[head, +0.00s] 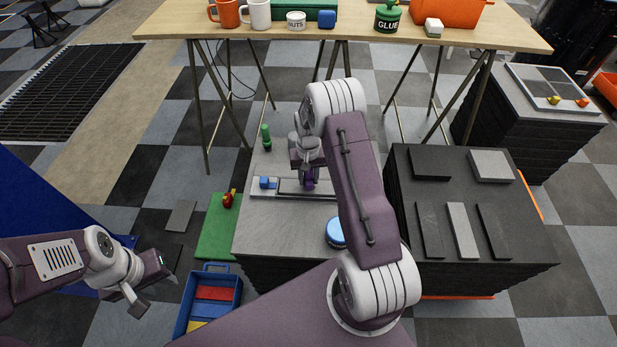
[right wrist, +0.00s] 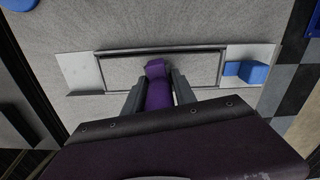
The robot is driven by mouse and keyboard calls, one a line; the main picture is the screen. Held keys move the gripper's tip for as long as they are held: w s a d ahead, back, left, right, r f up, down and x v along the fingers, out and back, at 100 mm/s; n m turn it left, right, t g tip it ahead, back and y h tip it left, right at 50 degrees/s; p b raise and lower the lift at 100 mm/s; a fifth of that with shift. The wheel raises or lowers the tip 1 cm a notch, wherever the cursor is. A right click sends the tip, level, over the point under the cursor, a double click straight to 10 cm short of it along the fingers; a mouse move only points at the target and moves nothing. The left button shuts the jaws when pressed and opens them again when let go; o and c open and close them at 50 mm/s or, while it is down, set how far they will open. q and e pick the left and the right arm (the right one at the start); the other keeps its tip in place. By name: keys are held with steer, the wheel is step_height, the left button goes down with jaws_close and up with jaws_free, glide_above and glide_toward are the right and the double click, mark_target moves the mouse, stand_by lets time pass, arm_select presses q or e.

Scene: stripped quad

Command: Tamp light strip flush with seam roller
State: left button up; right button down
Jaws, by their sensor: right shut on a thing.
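The seam roller (head: 308,180) is purple and stands over the strip on the grey-topped bench; in the right wrist view its purple body (right wrist: 158,92) is between the fingers. My right gripper (right wrist: 157,88) is shut on it, pointing down at the strip. The light strip (right wrist: 115,70) looks like a long grey bar with a dark outline and pale ends; it also shows in the head view (head: 290,187). I cannot tell whether the roller touches it or whether it lies flush. My left gripper (head: 152,286) is open and empty, off to the lower left.
A blue block (head: 266,182) sits on the strip's left end. A green bottle (head: 266,137) and a blue round tin (head: 335,232) stand on the bench. A blue tool tray (head: 236,300) and a green mat (head: 215,240) lie left. A black stack (head: 410,180) with bars stands right.

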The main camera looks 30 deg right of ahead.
steer(key=shift+f, duration=0.65)
stand_by(1.2)
step_height(320, 180, up, 8)
steer(key=p, duration=0.7)
steer(key=shift+r, duration=0.15)
